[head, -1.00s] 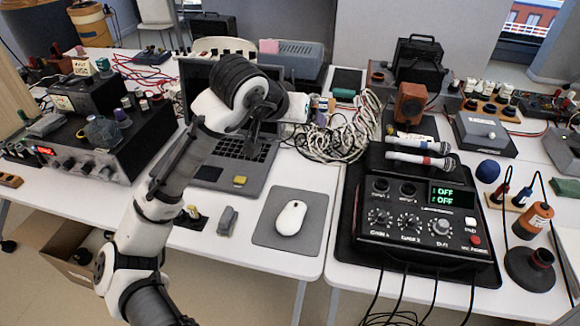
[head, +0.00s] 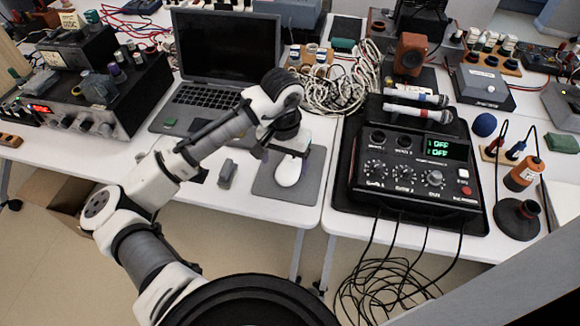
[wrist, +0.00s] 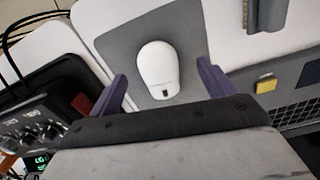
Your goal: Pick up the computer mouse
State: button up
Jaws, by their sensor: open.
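The white computer mouse (head: 289,171) lies on a dark grey mouse pad (head: 310,186) at the front of the white table. In the wrist view the mouse (wrist: 158,69) is between and beyond the two purple fingers of my gripper (wrist: 161,92), which are spread apart and empty. In the head view my gripper (head: 284,150) is above the far part of the pad and hides part of it. I cannot tell the exact height of the fingers above the mouse.
An open laptop (head: 225,48) stands behind left, and a small grey object (head: 227,173) lies left of the pad. A black mixer box (head: 420,172) with knobs stands to the right. Tangled white cables (head: 335,92) lie behind. The table's front edge is close to the pad.

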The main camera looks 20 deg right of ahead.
aim_at(287, 169)
jog(key=f, duration=0.3)
jog(key=d+f+p, duration=0.1)
jog(key=f, duration=0.1)
jog(key=shift+w, duration=0.2)
jog(key=shift+c, duration=0.4)
jog(key=c, duration=1)
